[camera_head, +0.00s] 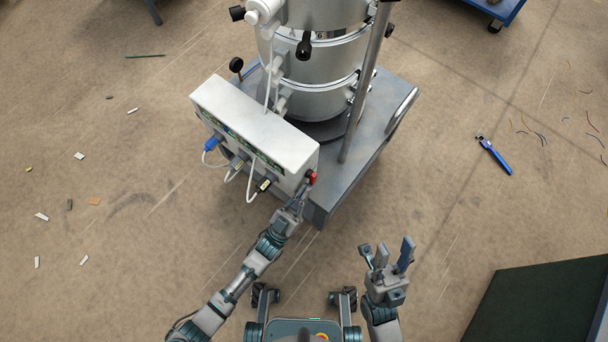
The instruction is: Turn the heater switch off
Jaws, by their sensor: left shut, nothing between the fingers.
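A white control box (252,122) is mounted at the front left of a steel cylindrical extruder vessel (318,75). A small red switch (312,177) shows at the right end of the box. My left gripper (303,188) is shut and empty, with its fingertips right by the red switch. I cannot tell whether they touch it. The switch's position, on or off, is too small to read. My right gripper (387,252) is open and empty, low right of the box and well apart from it.
Blue, white and yellow-banded plugs with cables (238,163) stick out of the box's front, left of my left gripper. A grey wheeled cart (375,150) carries the vessel. A blue tool (494,156) lies on the floor at right. A dark green box (545,305) stands lower right.

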